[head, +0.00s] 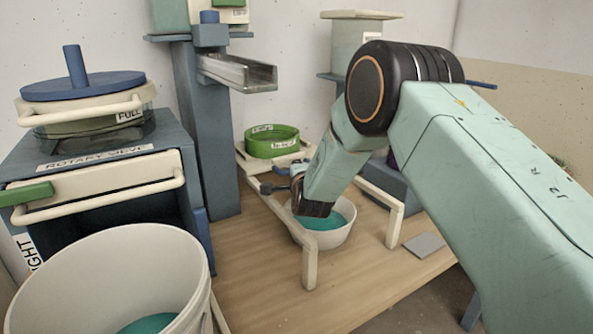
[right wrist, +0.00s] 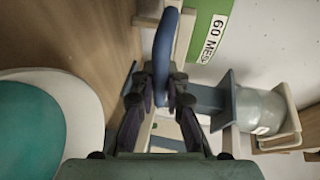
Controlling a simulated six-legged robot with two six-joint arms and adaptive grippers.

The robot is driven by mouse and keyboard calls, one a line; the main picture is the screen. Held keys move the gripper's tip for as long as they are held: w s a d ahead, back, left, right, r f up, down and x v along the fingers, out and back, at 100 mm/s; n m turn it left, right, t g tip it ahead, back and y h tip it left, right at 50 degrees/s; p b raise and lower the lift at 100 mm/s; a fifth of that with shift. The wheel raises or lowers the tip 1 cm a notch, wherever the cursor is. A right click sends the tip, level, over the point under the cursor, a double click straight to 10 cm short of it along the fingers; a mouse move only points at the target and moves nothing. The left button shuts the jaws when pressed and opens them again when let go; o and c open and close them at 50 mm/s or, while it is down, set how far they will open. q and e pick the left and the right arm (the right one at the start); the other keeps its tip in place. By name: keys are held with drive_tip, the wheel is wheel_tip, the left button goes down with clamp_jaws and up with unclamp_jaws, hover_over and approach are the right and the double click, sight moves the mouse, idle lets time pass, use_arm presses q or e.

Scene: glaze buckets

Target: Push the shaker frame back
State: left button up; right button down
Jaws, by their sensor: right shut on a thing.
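The cream shaker frame (head: 309,262) stands on the wooden bench, with rails and upright front posts. A green sieve (head: 272,145) sits on its back part; its green wall and mesh label also show in the right wrist view (right wrist: 210,30). My right gripper (head: 272,186) is low at the frame's left rail, partly hidden by its own wrist. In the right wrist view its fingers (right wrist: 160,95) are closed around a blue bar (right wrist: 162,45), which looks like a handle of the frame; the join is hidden. My left gripper is not in view.
A white bowl (head: 345,237) of teal glaze stands between the frame's posts. A large white bucket (head: 110,270) and the rotary sieve box (head: 100,150) are at left. A blue column with a metal chute (head: 240,72) rises behind.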

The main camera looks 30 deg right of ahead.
drive_tip(key=shift+d+r, duration=0.1)
drive_tip(key=shift+d, duration=0.05)
drive_tip(key=c, duration=1.4)
unclamp_jaws()
drive_tip(key=shift+s, duration=0.1)
drive_tip(key=shift+o, duration=0.2)
drive_tip(key=v, duration=1.1)
drive_tip(key=shift+s+a, duration=0.25)
drive_tip(key=shift+s, duration=0.1)
drive_tip(key=shift+r, duration=0.1)
